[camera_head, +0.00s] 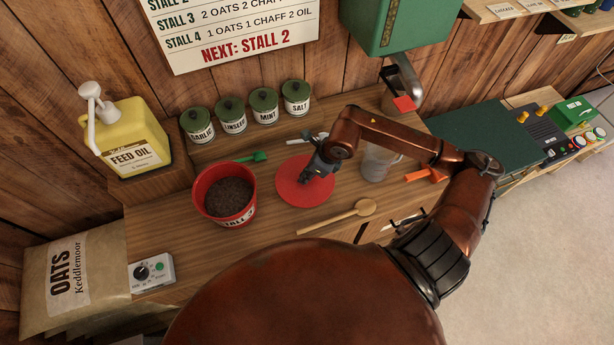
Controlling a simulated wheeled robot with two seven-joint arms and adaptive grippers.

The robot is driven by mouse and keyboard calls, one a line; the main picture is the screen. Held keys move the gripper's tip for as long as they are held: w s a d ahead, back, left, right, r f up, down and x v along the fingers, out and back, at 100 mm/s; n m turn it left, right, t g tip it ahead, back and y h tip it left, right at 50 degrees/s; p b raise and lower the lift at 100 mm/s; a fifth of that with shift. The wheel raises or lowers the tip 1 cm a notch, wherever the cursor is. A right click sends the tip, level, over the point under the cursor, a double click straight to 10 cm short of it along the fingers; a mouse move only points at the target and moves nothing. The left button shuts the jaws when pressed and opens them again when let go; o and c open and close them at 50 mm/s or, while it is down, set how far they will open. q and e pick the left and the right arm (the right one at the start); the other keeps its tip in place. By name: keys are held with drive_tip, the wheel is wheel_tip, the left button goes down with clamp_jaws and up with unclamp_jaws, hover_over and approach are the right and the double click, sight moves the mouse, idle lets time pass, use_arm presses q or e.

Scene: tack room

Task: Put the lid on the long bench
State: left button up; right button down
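The red round lid (291,193) shows flat over the wooden long bench (270,222), just right of the red bucket (213,211). The bucket is open at the top and holds dark brown feed. My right gripper (312,175), dark grey, points down at the middle of the lid and covers part of it. I cannot tell whether its fingers are closed on the lid's middle, or whether the lid rests on the bench or is slightly above it. My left gripper is not in view.
A wooden spoon (340,216) lies in front of the lid, and a green scoop (252,157) behind the bucket. A clear jug (376,163) and an orange tool (423,175) are to the right. Several green-lidded jars (264,105) stand at the back. Yellow feed oil (126,136) stands left.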

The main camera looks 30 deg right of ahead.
drive_tip(key=shift+w+d+f, duration=0.2)
drive_tip(key=shift+w+f, duration=0.1)
drive_tip(key=shift+f, duration=0.1)
wheel_tip(320, 180, down, 4)
drive_tip(key=shift+w+d+r, duration=0.15)
drive_tip(key=c, duration=1.6)
unclamp_jaws()
drive_tip(key=v, duration=1.2)
drive_tip(key=shift+d, duration=0.1)
